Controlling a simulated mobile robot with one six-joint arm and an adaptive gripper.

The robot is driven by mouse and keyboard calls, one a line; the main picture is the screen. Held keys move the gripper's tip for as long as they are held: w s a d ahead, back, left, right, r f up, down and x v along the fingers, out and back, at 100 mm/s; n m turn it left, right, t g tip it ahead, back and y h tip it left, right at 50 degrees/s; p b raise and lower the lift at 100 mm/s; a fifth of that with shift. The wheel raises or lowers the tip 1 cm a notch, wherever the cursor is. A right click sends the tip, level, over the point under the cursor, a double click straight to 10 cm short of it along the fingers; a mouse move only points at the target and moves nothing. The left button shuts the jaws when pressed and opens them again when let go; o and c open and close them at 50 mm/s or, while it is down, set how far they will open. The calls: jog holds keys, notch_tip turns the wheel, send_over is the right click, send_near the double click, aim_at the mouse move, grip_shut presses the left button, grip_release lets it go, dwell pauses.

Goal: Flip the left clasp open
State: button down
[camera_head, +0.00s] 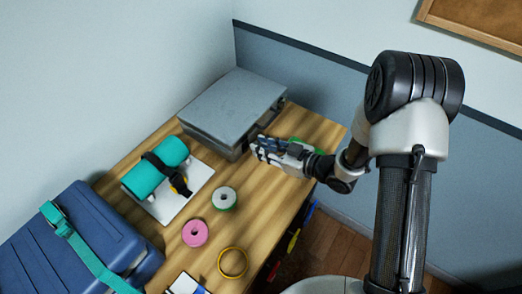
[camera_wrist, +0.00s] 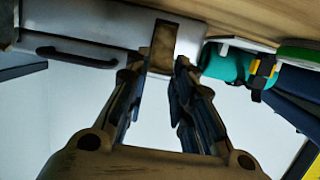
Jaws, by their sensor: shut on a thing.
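A grey metal case (camera_head: 232,104) stands at the back of the wooden table. My gripper (camera_head: 257,148) is at the near end of its front face and hides the spot it touches. In the wrist view, which looks upside down, the case (camera_wrist: 95,30) has a dark handle (camera_wrist: 75,57). The left clasp (camera_wrist: 163,43), a brownish plate, sits beside the handle, between and just past my fingertips (camera_wrist: 160,70). My gripper is shut on this clasp, with a gap between the fingers. The exact contact and how far the clasp is turned are hard to see. The lid looks down.
A teal roll (camera_head: 155,168) with a black strap lies on a white board. A green-and-white tape roll (camera_head: 224,198), a pink roll (camera_head: 195,233) and a yellow ring (camera_head: 232,262) lie nearer. A blue case (camera_head: 75,245) with a teal strap is at the lower left. Walls stand behind.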

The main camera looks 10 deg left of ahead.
jog(key=shift+d+f, duration=0.1)
jog(key=shift+f, duration=0.05)
dwell(0.3)
jog(key=c, duration=1.4)
grip_release()
jog(key=shift+o, duration=0.2)
jog(key=v, duration=1.2)
jog(key=shift+f, duration=0.2)
